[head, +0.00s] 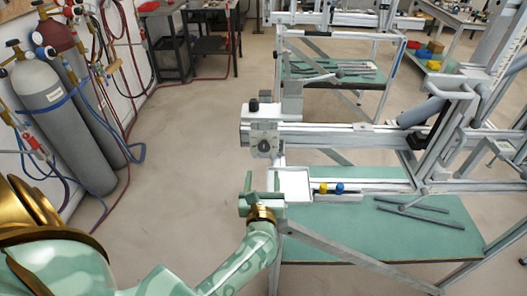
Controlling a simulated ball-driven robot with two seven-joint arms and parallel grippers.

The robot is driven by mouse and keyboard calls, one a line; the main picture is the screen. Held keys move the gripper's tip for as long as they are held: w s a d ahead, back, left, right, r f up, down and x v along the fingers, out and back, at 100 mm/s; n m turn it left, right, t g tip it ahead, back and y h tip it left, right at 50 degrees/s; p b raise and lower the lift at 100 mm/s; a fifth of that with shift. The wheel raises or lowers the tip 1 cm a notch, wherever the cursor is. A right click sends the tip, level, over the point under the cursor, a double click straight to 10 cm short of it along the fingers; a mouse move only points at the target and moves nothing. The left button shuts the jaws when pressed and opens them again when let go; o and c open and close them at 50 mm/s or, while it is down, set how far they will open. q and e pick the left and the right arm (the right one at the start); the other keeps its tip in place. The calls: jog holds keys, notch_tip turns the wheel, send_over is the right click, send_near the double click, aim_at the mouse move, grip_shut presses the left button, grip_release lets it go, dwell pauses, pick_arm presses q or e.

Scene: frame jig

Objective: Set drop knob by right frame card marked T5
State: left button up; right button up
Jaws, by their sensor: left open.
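My left gripper (262,184) reaches in from the lower left. It is open with nothing seen between its fingers, at the left end of the near frame jig (330,135), beside a white tray (293,185). A yellow knob (323,188) and a blue knob (339,188) stand on a narrow strip right of the tray. A dark knob (253,105) tops the clamp block at the jig bar's left end. I cannot tell which is the drop knob. No card marked T5 is readable. My right gripper is not in view.
A green shelf (350,235) with dark rods (412,215) lies under the jig. A second jig (340,75) stands behind. Gas cylinders (65,125) with hoses line the left wall. The floor (190,140) between is clear.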

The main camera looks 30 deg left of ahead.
aim_at(264, 149)
pick_arm(q)
jog(key=x, duration=1)
jog(key=shift+w+a, duration=0.1)
jog(key=shift+w, duration=0.15)
jog(key=c, duration=1)
